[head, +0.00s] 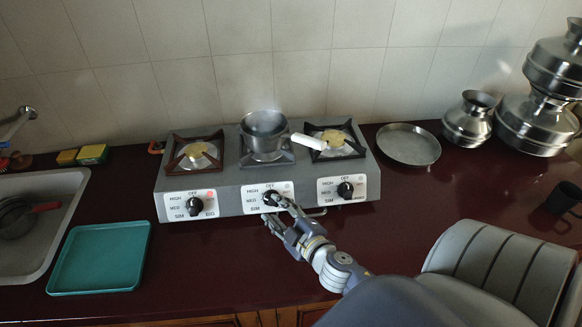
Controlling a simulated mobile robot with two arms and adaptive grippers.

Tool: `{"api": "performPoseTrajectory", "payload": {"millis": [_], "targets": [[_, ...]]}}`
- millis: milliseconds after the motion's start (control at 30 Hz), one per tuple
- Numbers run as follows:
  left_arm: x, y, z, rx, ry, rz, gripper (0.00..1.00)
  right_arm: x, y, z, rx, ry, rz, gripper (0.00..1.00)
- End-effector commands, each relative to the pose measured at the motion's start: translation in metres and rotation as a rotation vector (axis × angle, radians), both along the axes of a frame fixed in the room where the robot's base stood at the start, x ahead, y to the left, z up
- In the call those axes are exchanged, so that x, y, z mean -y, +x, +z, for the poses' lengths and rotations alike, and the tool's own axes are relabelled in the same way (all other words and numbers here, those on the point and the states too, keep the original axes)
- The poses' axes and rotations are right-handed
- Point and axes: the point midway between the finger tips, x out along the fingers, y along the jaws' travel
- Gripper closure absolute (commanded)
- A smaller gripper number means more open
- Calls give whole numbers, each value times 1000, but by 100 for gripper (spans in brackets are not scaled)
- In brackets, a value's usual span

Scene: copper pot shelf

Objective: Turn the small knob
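A grey three-burner stove (230,199) stands against the tiled wall. Its front has three similar black knobs on white labelled plates: the left knob (194,206), the middle knob (271,198) and the right knob (345,189). My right gripper (269,208) is at the middle knob, reaching in from the lower right. Its two fingers look spread, one over the knob and one lower on the panel's edge. The fingers partly hide the middle knob, and I cannot tell whether they touch it. My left gripper is not in view.
A steel saucepan (264,130) with a white handle sits on the middle burner. A teal tray (100,258) and a sink (40,218) are on the left. A round metal plate (408,145) and metal pots (470,118) stand right.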

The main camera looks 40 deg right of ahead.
Motion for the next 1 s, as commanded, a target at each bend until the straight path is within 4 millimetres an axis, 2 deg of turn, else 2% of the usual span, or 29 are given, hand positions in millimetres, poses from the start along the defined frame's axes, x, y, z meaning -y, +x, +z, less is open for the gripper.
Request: {"api": "performPoseTrajectory", "payload": {"millis": [33,200,400,1000], "targets": [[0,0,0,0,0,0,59,-1,-12,2,-3,1,-3,60],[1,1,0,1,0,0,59,-3,-41,8,-3,-1,-4,60],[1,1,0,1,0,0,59,-5,-62,14,0,-1,-3,60],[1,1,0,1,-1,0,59,-5,-67,15,0,-3,-2,60]]}}
